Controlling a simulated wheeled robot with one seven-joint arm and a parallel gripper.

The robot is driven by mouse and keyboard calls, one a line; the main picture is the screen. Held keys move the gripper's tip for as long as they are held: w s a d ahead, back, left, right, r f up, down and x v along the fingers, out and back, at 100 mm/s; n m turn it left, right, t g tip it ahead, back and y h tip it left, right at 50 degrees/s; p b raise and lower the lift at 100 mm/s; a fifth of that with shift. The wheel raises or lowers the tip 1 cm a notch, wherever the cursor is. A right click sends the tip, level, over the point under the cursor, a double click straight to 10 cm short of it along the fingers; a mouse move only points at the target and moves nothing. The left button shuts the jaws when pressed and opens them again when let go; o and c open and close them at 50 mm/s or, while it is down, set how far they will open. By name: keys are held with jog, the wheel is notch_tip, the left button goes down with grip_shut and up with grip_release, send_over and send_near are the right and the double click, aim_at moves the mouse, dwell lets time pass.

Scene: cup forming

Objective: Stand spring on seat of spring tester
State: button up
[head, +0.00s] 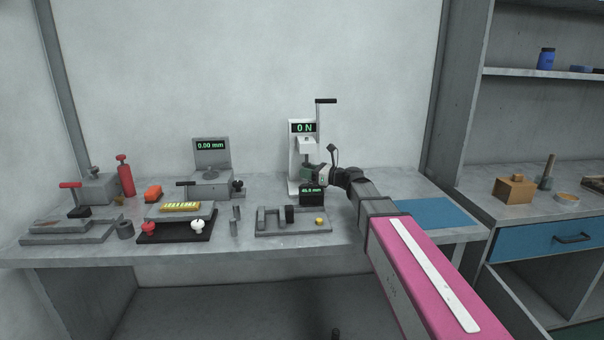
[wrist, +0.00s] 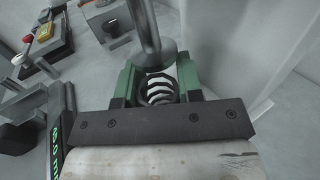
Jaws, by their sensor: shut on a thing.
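The spring tester (head: 295,157) stands at the back of the bench, with a white column, a display reading 0 N and a side lever (head: 326,101). Its grey plunger (wrist: 146,28) with a round foot shows in the wrist view. My gripper (head: 309,171) is at the tester, below the plunger. In the wrist view my gripper (wrist: 158,88) has its green jaws shut on the coil spring (wrist: 160,92). The spring sits close to the plunger's foot. The seat and the spring's lower end are hidden, so I cannot tell whether they touch.
A small black display box (head: 312,195) stands just in front of the tester. A grey fixture plate (head: 290,227) lies nearer the front edge. A gauge (head: 211,175) reading 0.00 mm stands left. A blue mat (head: 437,212) lies right on the bench.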

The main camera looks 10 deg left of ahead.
jog(key=x, duration=0.2)
jog(key=shift+w+a, duration=0.1)
jog(key=shift+a, duration=0.25)
jog(key=shift+d+f, duration=0.2)
jog(key=shift+f, duration=0.1)
jog(key=shift+f, duration=0.15)
jog(key=o, duration=0.9)
jog(key=shift+o, duration=0.2)
jog(key=shift+d, duration=0.2)
jog(key=v, duration=1.1)
jog(key=shift+d, duration=0.35)
